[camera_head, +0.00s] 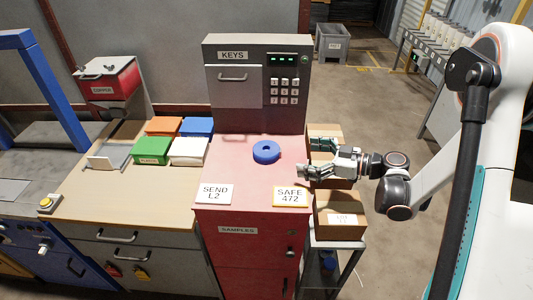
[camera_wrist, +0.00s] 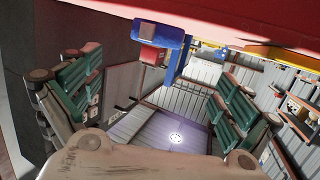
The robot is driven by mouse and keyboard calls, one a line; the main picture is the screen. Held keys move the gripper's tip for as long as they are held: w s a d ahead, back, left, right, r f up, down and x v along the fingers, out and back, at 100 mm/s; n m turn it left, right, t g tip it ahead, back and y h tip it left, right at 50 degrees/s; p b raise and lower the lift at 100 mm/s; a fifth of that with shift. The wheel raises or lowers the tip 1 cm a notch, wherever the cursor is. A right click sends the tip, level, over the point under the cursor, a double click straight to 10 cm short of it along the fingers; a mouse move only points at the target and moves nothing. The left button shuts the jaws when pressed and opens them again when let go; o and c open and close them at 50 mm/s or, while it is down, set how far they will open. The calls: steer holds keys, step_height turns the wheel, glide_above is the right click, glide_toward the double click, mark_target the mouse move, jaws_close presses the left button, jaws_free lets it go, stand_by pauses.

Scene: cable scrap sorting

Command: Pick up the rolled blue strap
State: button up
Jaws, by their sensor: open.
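The rolled blue strap (camera_head: 266,152) lies flat as a ring on top of the red samples cabinet (camera_head: 232,165), with a small hole in its middle. My gripper (camera_head: 306,158) reaches in from the right, near the cabinet's right edge. Its fingers are spread apart and point toward the strap, with a gap between them and it. In the wrist view my gripper (camera_wrist: 160,95) shows two green-padded fingers wide apart with nothing held between them.
The grey KEYS unit (camera_head: 257,82) stands behind the strap. A SEND L2 card (camera_head: 215,194) and a SAFE 472 card (camera_head: 290,196) lie at the cabinet's front. Cardboard boxes (camera_head: 337,211) sit on a cart at right. Coloured bins (camera_head: 151,150) stand on the left counter.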

mark_target(271, 149)
steer(key=b+x, duration=0.1)
steer(key=x, duration=0.6)
steer(key=shift+w+a+f+b, duration=0.1)
steer(key=shift+w+a+b, duration=0.05)
steer(key=shift+b, duration=0.2)
steer(key=shift+w+f+b+x, duration=0.15)
steer(key=shift+b+x, duration=0.45)
steer(key=shift+x, duration=0.75)
steer(key=shift+w+f+b+x, duration=0.15)
steer(key=shift+b+x, duration=0.45)
steer(key=shift+x, duration=0.8)
steer(key=shift+d, duration=0.25)
steer(key=shift+c, duration=0.4)
steer(key=c, duration=1.3)
steer(key=shift+r, duration=0.15)
steer(key=shift+c, duration=0.2)
